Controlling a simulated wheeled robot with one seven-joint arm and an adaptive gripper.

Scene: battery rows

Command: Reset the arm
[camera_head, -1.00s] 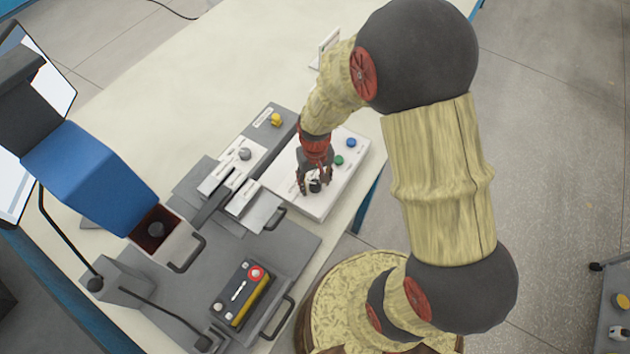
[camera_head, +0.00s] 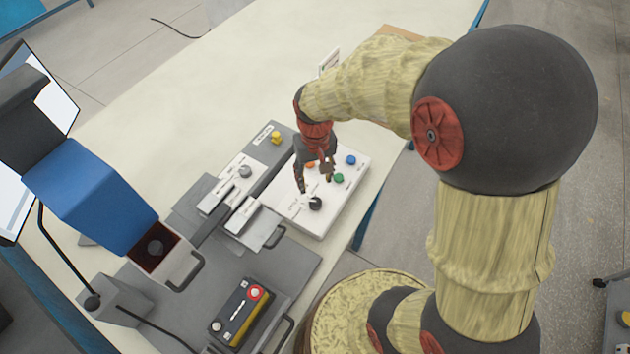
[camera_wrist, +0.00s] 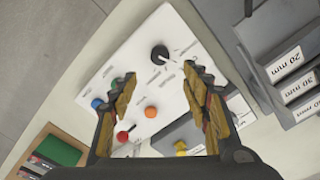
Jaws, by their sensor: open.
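My gripper (camera_head: 314,177) is open and empty. In the head view it hangs above the white control panel (camera_head: 318,222), pointing down. A black knob (camera_head: 315,203) on the panel sits just below the fingertips, apart from them. In the wrist view the knob (camera_wrist: 160,53) lies beyond and between the two open fingers (camera_wrist: 158,82). The panel also bears a blue button (camera_head: 351,160), a green button (camera_head: 339,178) and an orange button (camera_head: 310,165), partly beside my fingers. A red knob (camera_wrist: 122,136) shows in the wrist view.
A battery tester-like box (camera_head: 240,312) with a red knob lies on a grey plate at the front. A blue device (camera_head: 85,180) stands at the left. Grey labelled blocks (camera_wrist: 285,65) lie beside the panel. The table's back is largely clear.

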